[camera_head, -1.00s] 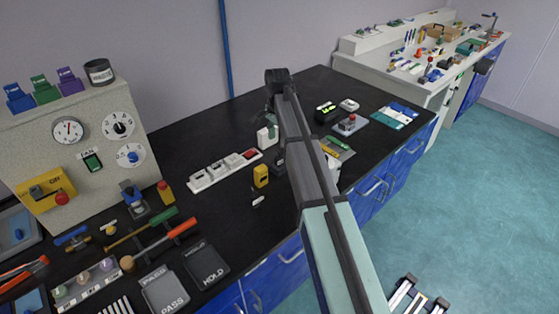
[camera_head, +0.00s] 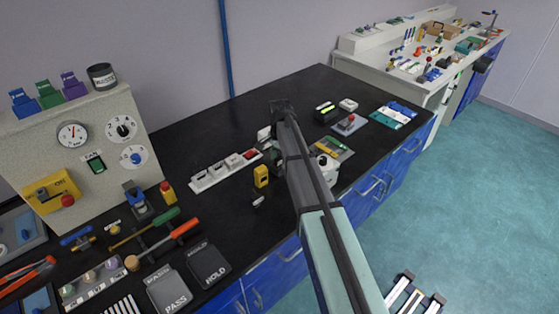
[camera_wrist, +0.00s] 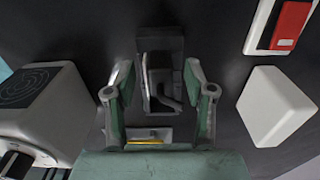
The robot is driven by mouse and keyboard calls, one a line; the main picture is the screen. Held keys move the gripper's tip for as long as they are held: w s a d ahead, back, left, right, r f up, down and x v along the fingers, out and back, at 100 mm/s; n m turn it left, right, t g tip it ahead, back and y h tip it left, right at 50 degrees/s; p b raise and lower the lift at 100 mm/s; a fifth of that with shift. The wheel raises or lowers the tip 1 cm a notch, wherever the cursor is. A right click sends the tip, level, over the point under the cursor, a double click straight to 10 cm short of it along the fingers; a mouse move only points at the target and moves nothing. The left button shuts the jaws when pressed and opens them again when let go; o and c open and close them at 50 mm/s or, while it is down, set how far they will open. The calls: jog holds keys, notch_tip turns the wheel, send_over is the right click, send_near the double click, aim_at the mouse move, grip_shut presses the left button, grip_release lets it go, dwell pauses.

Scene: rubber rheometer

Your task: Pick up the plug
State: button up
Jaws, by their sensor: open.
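In the wrist view a dark, blocky thing (camera_wrist: 161,45) with a grey inner part lies ahead, between the two green fingers. It may be the plug, but I cannot tell for sure. My gripper (camera_wrist: 158,78) is open, with one finger on each side of the lower part of this thing. I cannot tell whether either finger touches it. In the head view my own arm hides most of the gripper and the dark thing.
In the wrist view a white block (camera_wrist: 277,106) stands close on the right and a white box (camera_wrist: 38,110) with a dark top on the left. A switch strip (camera_head: 226,170) and a yellow device (camera_head: 261,176) are left of my arm. The black bench (camera_head: 210,127) is clear behind.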

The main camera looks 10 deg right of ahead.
jog(key=shift+f, duration=0.1)
jog(key=shift+c, duration=0.3)
grip_shut()
